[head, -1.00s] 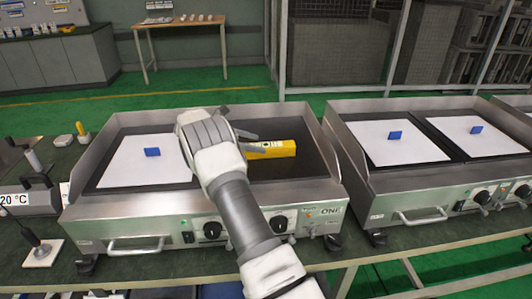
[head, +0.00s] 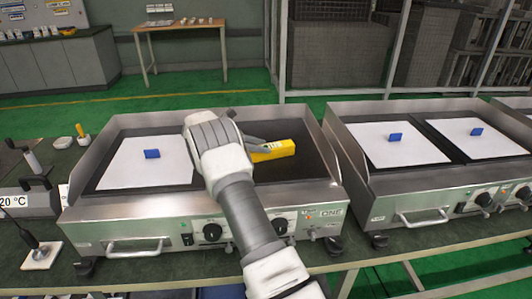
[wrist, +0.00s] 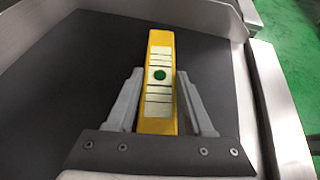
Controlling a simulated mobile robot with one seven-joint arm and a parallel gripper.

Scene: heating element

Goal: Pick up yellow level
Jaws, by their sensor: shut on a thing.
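The yellow level (head: 274,151) is a long yellow bar over the dark right-hand plate of the near griddle. In the wrist view the level (wrist: 160,60) shows a pale striped label with a green round spot. My gripper (wrist: 158,105) has one finger on each side of the level and is shut on it. In the head view my gripper (head: 250,145) is mostly hidden behind my wrist, and so is the level's near end. I cannot tell whether the level touches the plate.
The griddle (head: 130,212) has raised steel walls around the plate. A white sheet (head: 140,172) with a blue piece (head: 152,154) lies on its left half. A second griddle (head: 385,190) stands to the right. Tools and a temperature box (head: 28,200) stand at left.

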